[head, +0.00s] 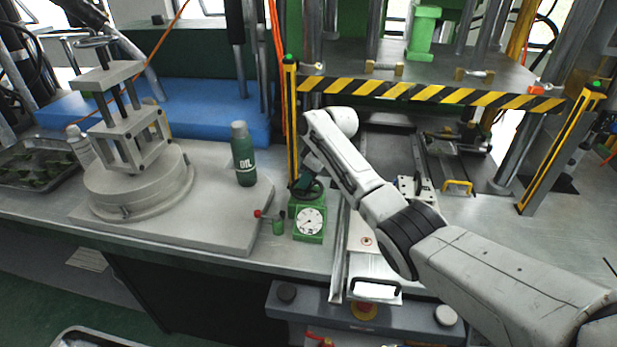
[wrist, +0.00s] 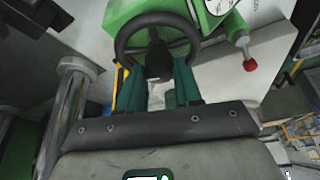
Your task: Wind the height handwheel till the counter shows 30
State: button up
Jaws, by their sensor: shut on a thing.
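The height handwheel (head: 301,190) is a dark ring on top of a green box (head: 308,229) at the front of the bench. In the wrist view the black wheel (wrist: 128,45) fills the top middle. My gripper (wrist: 158,72) has its two teal fingers at the wheel's near side, shut on the handwheel, with a dark part of it between the fingertips. In the head view my gripper (head: 312,168) comes down onto the wheel from above. A white round dial (head: 310,221) is on the box's front; its reading is too small to tell. The dial is cut off in the wrist view (wrist: 220,4).
A red-knobbed lever (head: 264,214) sticks out left of the box. A green oil bottle (head: 243,155) stands behind it. A yellow-black post (head: 292,120) rises close behind the wheel. A metal rail (head: 341,255) lies to the right.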

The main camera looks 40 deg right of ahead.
jog(key=shift+m+p, duration=0.35)
jog(key=shift+m, duration=0.05)
jog(key=shift+a+r+m+h+p, duration=0.15)
jog(key=shift+m+h+p, duration=0.5)
jog(key=shift+m, duration=0.35)
jog(key=m+h+p, duration=0.1)
jog(key=m, duration=0.2)
jog(key=shift+a+m, duration=0.1)
jog(key=shift+m, duration=0.2)
jog(key=m, duration=0.1)
jog(key=m+h, duration=0.1)
jog(key=m, duration=0.1)
jog(key=shift+f+m+g+h+b, duration=0.25)
jog(key=shift+m+g+b, duration=0.05)
jog(key=shift+m, duration=0.1)
jog(key=shift+w+a+r+m+g+h+b, duration=0.1)
jog(key=shift+m+g+h+b, duration=0.3)
jog(key=shift+m, duration=0.6)
jog(key=shift+m+g+h+b, duration=0.1)
jog(key=shift+m+h+b, duration=0.1)
jog(key=shift+m+b, duration=0.6)
jog(key=shift+m, duration=0.3)
jog(key=o, duration=1)
jog(key=shift+o, duration=0.2)
jog(key=shift+r, duration=0.15)
